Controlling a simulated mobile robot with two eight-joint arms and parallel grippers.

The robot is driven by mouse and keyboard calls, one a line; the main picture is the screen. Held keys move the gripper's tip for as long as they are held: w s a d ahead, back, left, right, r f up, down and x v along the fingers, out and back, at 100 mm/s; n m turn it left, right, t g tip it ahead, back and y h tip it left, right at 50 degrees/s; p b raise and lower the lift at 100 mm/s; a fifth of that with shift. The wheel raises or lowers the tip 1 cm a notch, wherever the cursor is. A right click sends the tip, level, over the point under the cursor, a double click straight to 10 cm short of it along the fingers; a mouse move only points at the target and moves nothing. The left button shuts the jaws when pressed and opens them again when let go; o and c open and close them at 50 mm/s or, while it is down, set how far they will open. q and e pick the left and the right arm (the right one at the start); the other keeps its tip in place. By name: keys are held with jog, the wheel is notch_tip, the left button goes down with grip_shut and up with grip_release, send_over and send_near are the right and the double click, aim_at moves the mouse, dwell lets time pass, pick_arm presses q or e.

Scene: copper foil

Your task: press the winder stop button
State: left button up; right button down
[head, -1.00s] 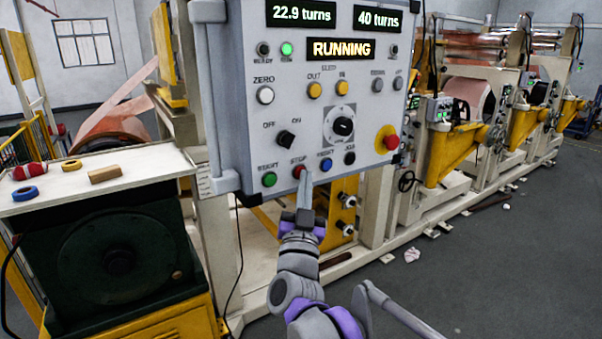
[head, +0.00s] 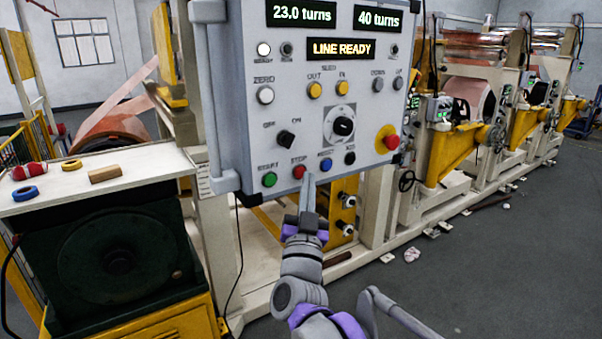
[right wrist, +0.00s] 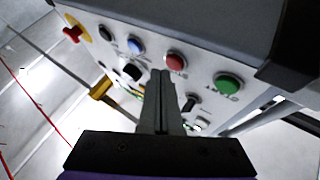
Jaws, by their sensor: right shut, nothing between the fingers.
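The grey control panel (head: 222,100) fills the upper middle of the head view. Its red stop button (head: 299,172) sits in the bottom row, between the green start button (head: 269,179) and the blue reset button (head: 326,165). The panel display (head: 341,48) reads LINE READY, with 23.0 turns and 40 turns above. My right gripper (head: 308,178) is shut and empty, its tips just below and right of the stop button. In the right wrist view the fingertips (right wrist: 161,75) point toward the red button (right wrist: 176,61), apparently just short of it. My left gripper is not in view.
A red emergency knob on a yellow base (head: 387,139) sits at the panel's lower right. A bench (head: 140,166) with tape rolls and a wooden block stands left. Yellow and white machine frames (head: 450,150) line the right; the grey floor there is mostly open.

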jog(key=shift+s+d, duration=0.1)
jog(key=shift+s, duration=0.05)
jog(key=s+d, duration=0.1)
jog(key=s, duration=0.1)
jog(key=s+d, duration=0.2)
dwell(0.5)
dwell(2.1)
jog(key=s+d+f+n+g+y, duration=0.15)
jog(key=s+d+f+g, duration=0.3)
jog(key=f, duration=0.55)
jog(key=s+d+f+n+g+y, duration=0.1)
jog(key=s+d+f+n+g, duration=0.15)
jog(key=s+f+g, duration=0.55)
jog(key=s+d+f+n+g+y, duration=0.1)
jog(key=s+d+f, duration=0.25)
jog(key=f, duration=0.85)
jog(key=s+d+f+m+g+h, duration=0.2)
jog(key=s+d+f+g, duration=0.2)
jog(key=s+d+f, duration=0.2)
jog(key=s+f, duration=0.2)
jog(key=s, duration=0.2)
jog(key=shift+d+h, duration=0.25)
jog(key=shift+h, duration=0.1)
jog(key=c, duration=1.6)
grip_release()
jog(key=shift+f+g, duration=0.1)
jog(key=shift+g, duration=0.15)
